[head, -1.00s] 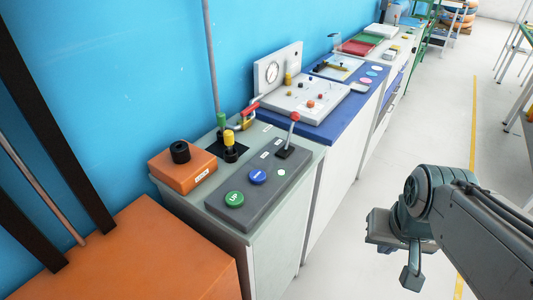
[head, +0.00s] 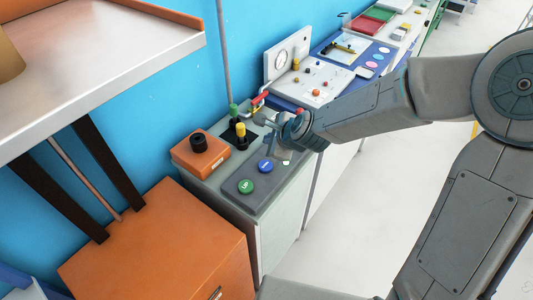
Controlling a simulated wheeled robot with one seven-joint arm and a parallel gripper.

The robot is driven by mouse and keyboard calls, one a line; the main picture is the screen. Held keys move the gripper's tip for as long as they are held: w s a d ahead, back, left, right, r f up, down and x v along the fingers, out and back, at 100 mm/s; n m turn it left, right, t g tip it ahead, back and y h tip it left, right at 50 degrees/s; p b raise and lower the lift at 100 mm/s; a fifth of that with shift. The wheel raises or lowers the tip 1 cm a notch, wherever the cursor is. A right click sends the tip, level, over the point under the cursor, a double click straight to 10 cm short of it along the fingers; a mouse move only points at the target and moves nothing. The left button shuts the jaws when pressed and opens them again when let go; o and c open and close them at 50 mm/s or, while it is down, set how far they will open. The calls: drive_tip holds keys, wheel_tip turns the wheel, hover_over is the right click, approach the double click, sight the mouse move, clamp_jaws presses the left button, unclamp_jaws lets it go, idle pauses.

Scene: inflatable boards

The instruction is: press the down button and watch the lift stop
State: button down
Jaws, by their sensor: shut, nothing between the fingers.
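The dark grey control panel (head: 262,192) lies on the grey-green cabinet top. It bears a green button (head: 246,186) marked UP and a blue button (head: 265,167) behind it to the right; the blue lettering is too small to read. My gripper (head: 269,148) is shut and empty, just behind the blue button in the picture and apparently above the panel. Whether it touches anything I cannot tell. I cannot tell for certain which part is the lift.
An orange box with a black knob (head: 198,143) sits left of the panel. A yellow-topped control (head: 240,130) and a red-handled valve (head: 260,98) stand behind. A pale platform with orange edging (head: 110,70) juts in at upper left, above an orange cabinet (head: 160,245). Clear floor lies right.

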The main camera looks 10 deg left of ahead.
sight(268, 167)
drive_tip(key=shift+w+a+r+m, duration=0.1)
drive_tip(key=shift+a+r+m, duration=0.15)
drive_tip(key=shift+a+m, duration=0.05)
drive_tip(key=shift+f, duration=0.1)
wheel_tip(268, 167, down, 9)
drive_tip(key=b, duration=0.7)
drive_tip(key=shift+b, duration=0.35)
idle(1.6)
drive_tip(key=shift+f, duration=0.25)
